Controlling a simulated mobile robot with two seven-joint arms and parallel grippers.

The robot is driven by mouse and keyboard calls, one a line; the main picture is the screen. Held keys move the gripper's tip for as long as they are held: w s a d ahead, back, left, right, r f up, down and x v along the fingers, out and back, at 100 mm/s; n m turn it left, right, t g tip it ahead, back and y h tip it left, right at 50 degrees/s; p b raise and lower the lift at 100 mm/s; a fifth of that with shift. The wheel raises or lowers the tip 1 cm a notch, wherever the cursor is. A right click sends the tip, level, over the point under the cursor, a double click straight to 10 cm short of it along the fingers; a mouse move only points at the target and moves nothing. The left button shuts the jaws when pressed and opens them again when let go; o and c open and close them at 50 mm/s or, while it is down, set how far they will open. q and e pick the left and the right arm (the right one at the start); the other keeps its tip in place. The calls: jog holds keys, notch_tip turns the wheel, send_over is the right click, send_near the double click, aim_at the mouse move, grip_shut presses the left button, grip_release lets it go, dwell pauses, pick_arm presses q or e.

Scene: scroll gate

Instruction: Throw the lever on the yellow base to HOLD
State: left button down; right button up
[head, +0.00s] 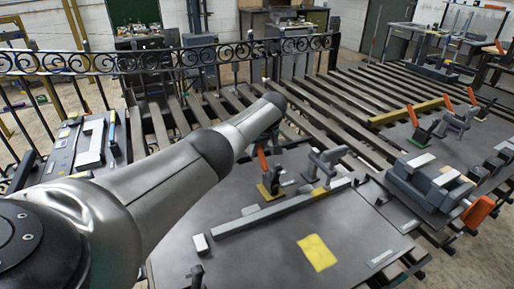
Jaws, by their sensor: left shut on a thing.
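My own arm hides much of the gripper, so the fingertips show poorly. Any HOLD lettering is too small to read. My right gripper is not in view.
A grey clamp-like fixture (325,165) stands just right of the lever. A long grey bar (265,215) lies in front, with a yellow sheet (317,252) nearer. Two other orange levers (412,116) (472,96) and a grey vise (430,182) with an orange handle are at right.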

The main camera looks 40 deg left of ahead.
aim_at(260, 149)
pick_arm(q)
jog(key=shift+s+d+r+t+y+p, duration=0.15)
jog(key=shift+d+r+t+y+p, duration=0.25)
jog(key=shift+p, duration=1.3)
jog(key=shift+s+d+r+t+y+p, duration=0.15)
jog(key=shift+r+y+p, duration=0.35)
jog(key=shift+p, duration=1.2)
jog(key=shift+s+d+r+t+y+p, duration=0.25)
jog(key=shift+d+y+p, duration=0.3)
jog(key=shift+p, duration=0.45)
jog(key=shift+s+d+r+y+p, duration=0.15)
jog(key=shift+y+p, duration=0.2)
jog(key=shift+y, duration=0.2)
jog(key=shift+s+d+r+t+y, duration=0.15)
jog(key=shift+d+r+t+y, duration=0.05)
jog(key=shift+d+t+y, duration=0.2)
jog(key=shift+s+d+r+t+y, duration=0.15)
jog(key=shift+d+t+y, duration=0.15)
jog(key=shift+y, duration=0.2)
jog(key=c, duration=0.8)
grip_release()
jog(key=shift+o, duration=0.2)
